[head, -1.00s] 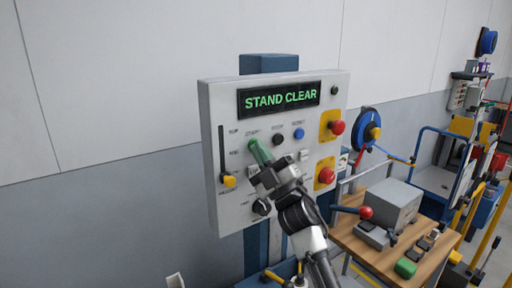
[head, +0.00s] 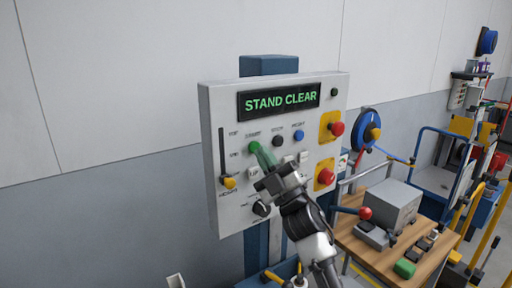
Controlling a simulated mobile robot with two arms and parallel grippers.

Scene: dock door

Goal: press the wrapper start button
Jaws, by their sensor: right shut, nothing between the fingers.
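The wrapper control panel (head: 228,112) is a pale grey box with a lit display (head: 279,100) reading STAND CLEAR in green. The green start button (head: 254,147) is the leftmost in a row with a black button (head: 278,141) and a blue button (head: 298,135). My right gripper (head: 262,156) is shut and empty, with green fingertips just below and right of the green button. I cannot tell whether a small gap remains between them. The button's face is in view. My left gripper is not in view.
Two red mushroom buttons on yellow plates, the upper (head: 337,128) and lower (head: 327,177), sit at the panel's right. A slider with a yellow knob (head: 229,183) is at its left. A wooden table (head: 390,262) with a grey box (head: 391,204) stands to the right.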

